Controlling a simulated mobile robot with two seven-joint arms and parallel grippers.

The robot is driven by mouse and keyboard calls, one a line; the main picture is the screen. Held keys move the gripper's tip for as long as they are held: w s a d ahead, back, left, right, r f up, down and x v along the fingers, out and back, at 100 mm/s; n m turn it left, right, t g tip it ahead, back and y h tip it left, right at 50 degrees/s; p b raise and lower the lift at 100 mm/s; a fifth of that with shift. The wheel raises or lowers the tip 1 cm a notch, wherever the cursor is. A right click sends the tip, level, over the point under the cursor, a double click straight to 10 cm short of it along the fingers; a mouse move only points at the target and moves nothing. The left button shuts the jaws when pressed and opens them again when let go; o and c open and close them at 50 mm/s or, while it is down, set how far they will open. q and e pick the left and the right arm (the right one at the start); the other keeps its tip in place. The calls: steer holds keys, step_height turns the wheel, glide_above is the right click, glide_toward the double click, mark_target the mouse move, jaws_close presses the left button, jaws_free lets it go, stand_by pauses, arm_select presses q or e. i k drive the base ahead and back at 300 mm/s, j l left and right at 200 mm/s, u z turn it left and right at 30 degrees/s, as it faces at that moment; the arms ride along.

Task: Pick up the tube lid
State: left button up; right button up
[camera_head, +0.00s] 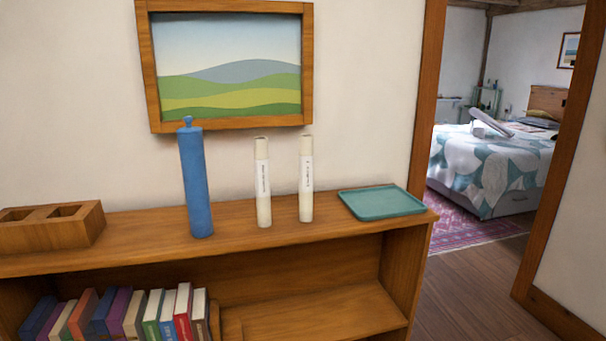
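A tall blue tube (195,185) stands upright on the wooden shelf top, left of centre. It has a blue lid (188,127) with a small knob at its upper end. Two slim cream tubes stand upright to its right, each with a white printed label: one nearer the blue tube (263,182) and one further right (306,178). The cream tubes' top ends show small rims, but I cannot tell whether these are lids. Neither of my grippers is in view.
The shelf top (130,240) also holds a wooden block with square openings (50,228) at left and a teal tray (382,201) at right. Books (135,315) fill the lower left. A framed picture (230,80) hangs behind. A doorway at right opens onto a bed (485,172).

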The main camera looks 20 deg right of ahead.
mark_target(187, 120)
steer(key=u, duration=0.45)
steer(key=i+l+u, duration=0.1)
steer(key=l+u, duration=0.2)
steer(key=u, duration=0.2)
steer(key=l+u, duration=0.75)
steer(key=l, duration=0.5)
